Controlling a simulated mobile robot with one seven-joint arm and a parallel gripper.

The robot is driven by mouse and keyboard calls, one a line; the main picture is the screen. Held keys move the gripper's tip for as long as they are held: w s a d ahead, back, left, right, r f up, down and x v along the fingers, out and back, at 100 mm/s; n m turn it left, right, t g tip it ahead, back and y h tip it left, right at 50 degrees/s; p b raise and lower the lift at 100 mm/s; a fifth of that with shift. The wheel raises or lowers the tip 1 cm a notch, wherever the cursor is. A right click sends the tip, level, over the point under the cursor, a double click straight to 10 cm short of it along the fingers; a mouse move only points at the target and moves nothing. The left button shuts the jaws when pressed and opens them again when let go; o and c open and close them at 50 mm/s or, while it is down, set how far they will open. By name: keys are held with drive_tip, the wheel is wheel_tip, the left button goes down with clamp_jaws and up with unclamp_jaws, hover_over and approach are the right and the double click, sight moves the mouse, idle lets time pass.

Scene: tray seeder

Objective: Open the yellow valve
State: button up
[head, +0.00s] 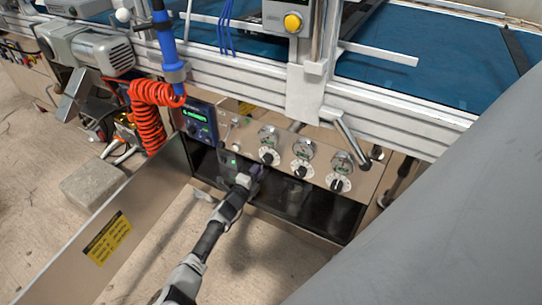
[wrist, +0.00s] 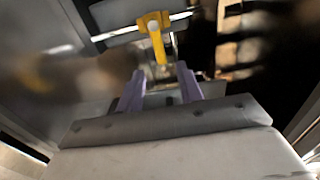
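The yellow valve (wrist: 155,36) shows in the wrist view as a T-shaped yellow handle, just beyond the fingertips and roughly in line with the gap between them. My gripper (wrist: 160,72) has two purple fingers held apart, with nothing clamped between them. In the head view my gripper (head: 256,171) reaches to the opening below the panel of knobs and gauges. I cannot pick out the yellow valve in the head view; whether the handle touches a finger is unclear.
The panel carries several gauges (head: 303,148) and black knobs above the dark opening. A lowered metal door (head: 105,235) with a yellow label stands left of my arm. A red coiled hose (head: 148,118) hangs at the left. The wrist view is blurred around the handle.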

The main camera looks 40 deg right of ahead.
drive_tip(key=b+x, duration=0.4)
drive_tip(key=x, duration=0.6)
clamp_jaws()
